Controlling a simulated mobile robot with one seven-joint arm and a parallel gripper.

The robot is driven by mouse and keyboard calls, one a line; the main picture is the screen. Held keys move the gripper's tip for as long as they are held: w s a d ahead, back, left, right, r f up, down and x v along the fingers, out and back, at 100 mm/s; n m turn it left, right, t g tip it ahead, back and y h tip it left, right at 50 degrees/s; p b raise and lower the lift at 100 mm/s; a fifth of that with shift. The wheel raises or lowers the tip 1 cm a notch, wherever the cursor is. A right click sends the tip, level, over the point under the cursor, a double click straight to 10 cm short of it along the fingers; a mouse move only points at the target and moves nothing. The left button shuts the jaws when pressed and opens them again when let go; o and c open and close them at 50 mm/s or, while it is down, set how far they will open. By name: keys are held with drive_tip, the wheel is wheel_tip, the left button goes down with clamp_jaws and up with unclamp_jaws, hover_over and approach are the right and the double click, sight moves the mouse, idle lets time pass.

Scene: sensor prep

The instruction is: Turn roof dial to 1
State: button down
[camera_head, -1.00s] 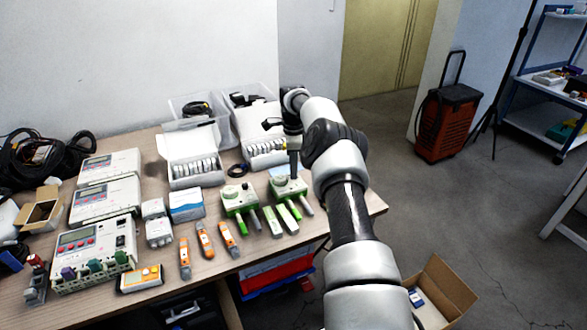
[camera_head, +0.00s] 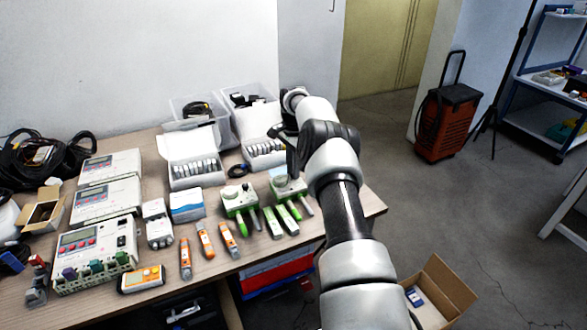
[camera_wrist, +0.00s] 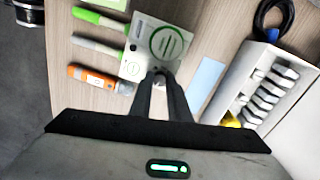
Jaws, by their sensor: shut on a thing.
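A white and green device (camera_head: 290,190) stands near the table's right end in the head view. Its top face with a green ring (camera_wrist: 166,42) shows in the wrist view. My gripper (camera_wrist: 161,76) points down at this device. Its fingertips are close together at the device's top, shut on what seems to be its small dial. The dial is mostly hidden between the fingers, and its marks cannot be read. A similar white and green device (camera_head: 239,200) with a dark knob stands just to the left. I cannot read a label on either.
Green-and-white pens (camera_head: 285,219) and orange testers (camera_head: 206,240) lie in front of the devices. An open white case (camera_head: 195,178) of grey-white pieces stands behind left; another (camera_wrist: 244,84) is close to my gripper. Larger meters fill the table's left side.

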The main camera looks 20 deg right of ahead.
drive_tip(key=n, duration=0.6)
drive_tip(key=shift+n, duration=0.3)
drive_tip(key=n, duration=1)
drive_tip(key=shift+n, duration=2)
drive_tip(key=c, duration=1.6)
unclamp_jaws()
drive_tip(key=shift+c, duration=0.2)
